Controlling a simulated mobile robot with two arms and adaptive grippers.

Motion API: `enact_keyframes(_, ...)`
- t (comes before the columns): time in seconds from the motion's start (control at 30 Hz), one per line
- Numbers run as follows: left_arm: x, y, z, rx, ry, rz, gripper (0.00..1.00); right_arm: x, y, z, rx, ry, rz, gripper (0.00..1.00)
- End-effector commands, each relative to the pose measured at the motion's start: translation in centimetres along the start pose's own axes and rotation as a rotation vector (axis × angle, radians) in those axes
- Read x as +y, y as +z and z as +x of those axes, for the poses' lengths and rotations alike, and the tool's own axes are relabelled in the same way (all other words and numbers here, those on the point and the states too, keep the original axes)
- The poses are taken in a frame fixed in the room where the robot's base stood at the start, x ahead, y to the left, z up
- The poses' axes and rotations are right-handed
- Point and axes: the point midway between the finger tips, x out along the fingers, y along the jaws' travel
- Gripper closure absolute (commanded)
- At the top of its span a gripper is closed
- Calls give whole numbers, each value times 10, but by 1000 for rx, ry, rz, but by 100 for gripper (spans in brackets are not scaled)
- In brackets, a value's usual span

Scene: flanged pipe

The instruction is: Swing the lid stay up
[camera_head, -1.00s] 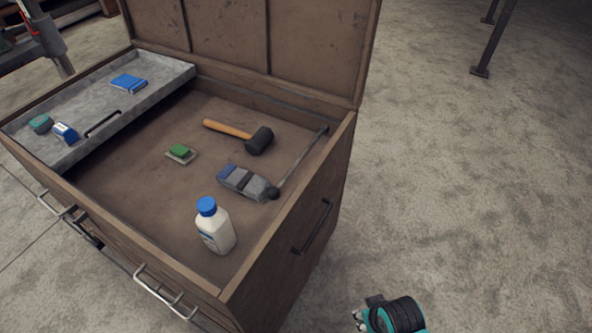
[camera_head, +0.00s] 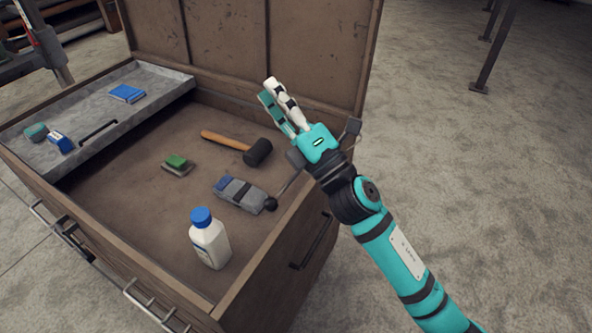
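The lid stay (camera_head: 286,187) is a thin dark rod with a black ball knob at its near end. It lies low along the right inside of the open brown chest (camera_head: 262,275), its knob by the grey-blue block. Its far part is hidden behind my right gripper. The raised lid (camera_head: 315,45) stands open at the back. My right gripper (camera_head: 268,91), teal and white, is above the chest's right side, fingers pointing up and left toward the lid. Its fingers lie close together in this view, and their gap is unclear. It appears apart from the knob. My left gripper is out of view.
A grey tray (camera_head: 100,105) with small items sits at left.

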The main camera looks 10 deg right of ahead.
Motion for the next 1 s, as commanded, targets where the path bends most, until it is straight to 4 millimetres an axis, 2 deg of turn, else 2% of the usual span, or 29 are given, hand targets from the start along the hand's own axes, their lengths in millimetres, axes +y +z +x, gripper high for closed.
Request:
enact_keyframes(0.03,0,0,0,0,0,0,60,26,-27,22,161,127,-201,80)
enact_keyframes(0.1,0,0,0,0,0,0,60,47,-70,34,389,293,-479,80)
enact_keyframes(0.13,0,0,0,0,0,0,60,51,-87,35,488,361,-598,80)
enact_keyframes(0.2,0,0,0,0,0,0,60,46,-120,29,725,511,-870,80)
enact_keyframes(0.27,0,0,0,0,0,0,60,30,-135,18,940,626,-1092,80)
enact_keyframes(0.3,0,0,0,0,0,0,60,15,-136,9,1089,692,-1228,80)
enact_keyframes(0.37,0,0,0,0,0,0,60,-9,-125,-4,1316,771,-1405,80)
enact_keyframes(0.4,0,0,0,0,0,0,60,-24,-110,-12,1467,811,-1502,80)
enact_keyframes(0.47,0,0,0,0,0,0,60,-41,-80,-22,1685,846,-1613,80)
enact_keyframes(0.5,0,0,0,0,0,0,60,-48,-58,-27,1819,857,-1663,80)
enact_keyframes(0.6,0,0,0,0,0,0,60,-54,-7,-37,2100,853,-1724,80)
enact_keyframes(0.7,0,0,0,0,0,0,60,-51,29,-43,2282,829,-1729,80)
enact_keyframes(0.83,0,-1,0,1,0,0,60,-51,46,-49,2379,814,-1714,80)
enact_keyframes(1.0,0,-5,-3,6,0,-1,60,-71,37,-59,2385,819,-1709,80)
